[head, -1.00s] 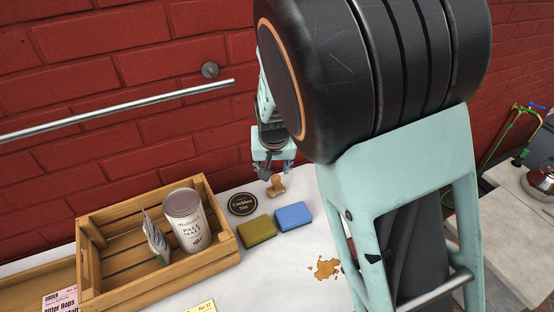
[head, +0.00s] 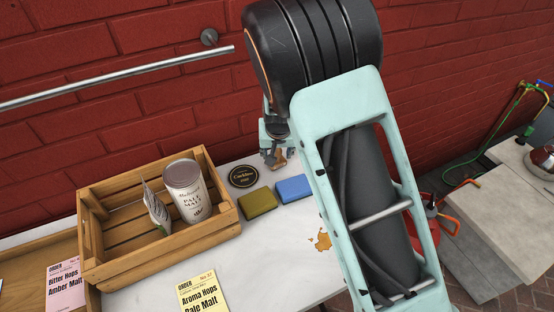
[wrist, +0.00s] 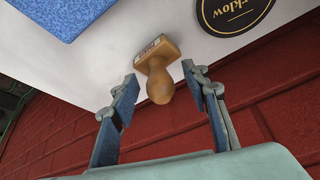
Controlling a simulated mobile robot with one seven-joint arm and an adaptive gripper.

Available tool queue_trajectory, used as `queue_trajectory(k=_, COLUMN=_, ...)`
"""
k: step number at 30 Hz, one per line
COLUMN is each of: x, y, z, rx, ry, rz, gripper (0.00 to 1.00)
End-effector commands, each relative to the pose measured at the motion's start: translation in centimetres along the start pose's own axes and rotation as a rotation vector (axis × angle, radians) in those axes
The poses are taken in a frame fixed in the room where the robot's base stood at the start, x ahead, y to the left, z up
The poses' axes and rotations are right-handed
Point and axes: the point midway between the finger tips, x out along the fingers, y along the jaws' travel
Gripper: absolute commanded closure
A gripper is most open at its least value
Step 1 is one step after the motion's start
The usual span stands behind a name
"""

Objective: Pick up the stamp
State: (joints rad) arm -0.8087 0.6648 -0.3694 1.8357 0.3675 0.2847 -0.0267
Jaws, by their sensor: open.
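The stamp (wrist: 158,72) is wooden, with a rounded knob handle and a rectangular base. In the wrist view it lies between the two open fingers of my gripper (wrist: 160,95), its knob toward the gripper; whether a finger touches it cannot be told. In the head view the stamp (head: 280,158) shows at the far edge of the white table (head: 190,275), partly hidden by my gripper (head: 273,155).
A black round coaster (head: 243,176), a green sponge (head: 258,202) and a blue sponge (head: 293,188) lie close to the stamp. A wooden crate (head: 128,262) with a can (head: 187,192) stands left. A brown spill (head: 323,241) is near my arm. The brick wall (head: 130,100) is behind.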

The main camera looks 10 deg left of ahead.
Motion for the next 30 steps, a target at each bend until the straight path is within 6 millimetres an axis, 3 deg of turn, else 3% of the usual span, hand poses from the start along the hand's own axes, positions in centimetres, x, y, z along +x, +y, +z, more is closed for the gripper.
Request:
queue_trajectory(k=5, x=0.0, y=0.0, z=0.0, rx=0.0, ry=0.0, rz=0.0, gripper=0.6)
queue_trajectory(k=16, x=-0.1, y=0.0, z=0.0, rx=-0.001, ry=0.0, rz=0.0, gripper=1.0)
queue_trajectory(k=25, x=-0.2, y=0.0, z=-0.1, rx=-0.001, ry=0.001, rz=-0.001, gripper=1.0)
queue_trajectory(k=30, x=-1.4, y=-0.1, z=-0.7, rx=-0.002, ry=0.003, rz=-0.002, gripper=1.0)
